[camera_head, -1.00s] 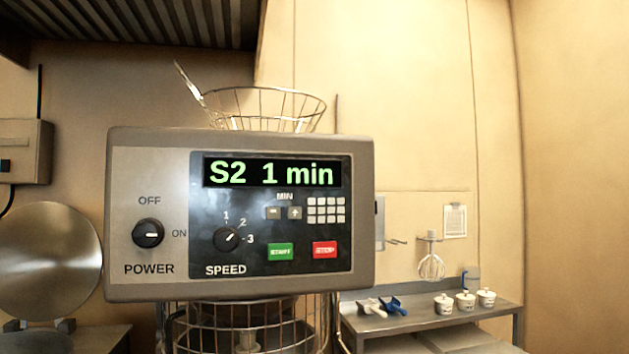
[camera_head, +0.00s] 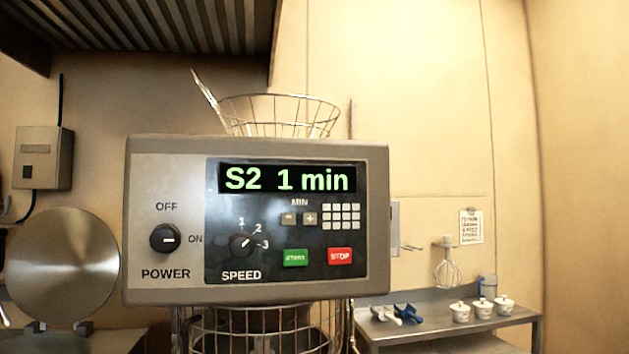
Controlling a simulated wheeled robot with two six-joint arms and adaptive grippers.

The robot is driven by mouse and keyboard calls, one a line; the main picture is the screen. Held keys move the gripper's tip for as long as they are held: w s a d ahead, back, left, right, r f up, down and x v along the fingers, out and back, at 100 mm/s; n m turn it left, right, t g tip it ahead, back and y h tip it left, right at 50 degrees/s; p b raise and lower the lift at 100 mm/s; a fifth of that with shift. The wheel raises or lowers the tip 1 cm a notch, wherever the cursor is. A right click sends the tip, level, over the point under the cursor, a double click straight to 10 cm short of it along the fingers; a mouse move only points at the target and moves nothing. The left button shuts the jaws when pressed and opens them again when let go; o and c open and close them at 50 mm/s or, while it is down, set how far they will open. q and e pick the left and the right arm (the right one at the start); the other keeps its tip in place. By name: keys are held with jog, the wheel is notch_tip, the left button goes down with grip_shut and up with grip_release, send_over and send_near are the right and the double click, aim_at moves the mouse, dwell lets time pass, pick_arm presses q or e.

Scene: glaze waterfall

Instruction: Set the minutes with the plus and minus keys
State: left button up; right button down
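The control panel (camera_head: 140,190) of a mixer fills the middle of the head view. Its display (camera_head: 288,179) reads "S2 1 min" in green. Under the label MIN sit the minus key (camera_head: 288,219) and the plus key (camera_head: 310,219), small and grey. A keypad (camera_head: 341,216) of small white keys is right of them. The green START key (camera_head: 295,257) and red STOP key (camera_head: 340,256) are below. The power knob (camera_head: 165,239) points to ON. The speed knob (camera_head: 242,245) points towards 2. Neither of my grippers shows.
A wire basket (camera_head: 280,115) rises behind the panel, and a wire guard (camera_head: 260,330) is below it. At the right a metal table (camera_head: 450,320) holds blue and white scoops (camera_head: 405,313) and lidded white pots (camera_head: 482,309). A whisk (camera_head: 447,270) hangs on the wall.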

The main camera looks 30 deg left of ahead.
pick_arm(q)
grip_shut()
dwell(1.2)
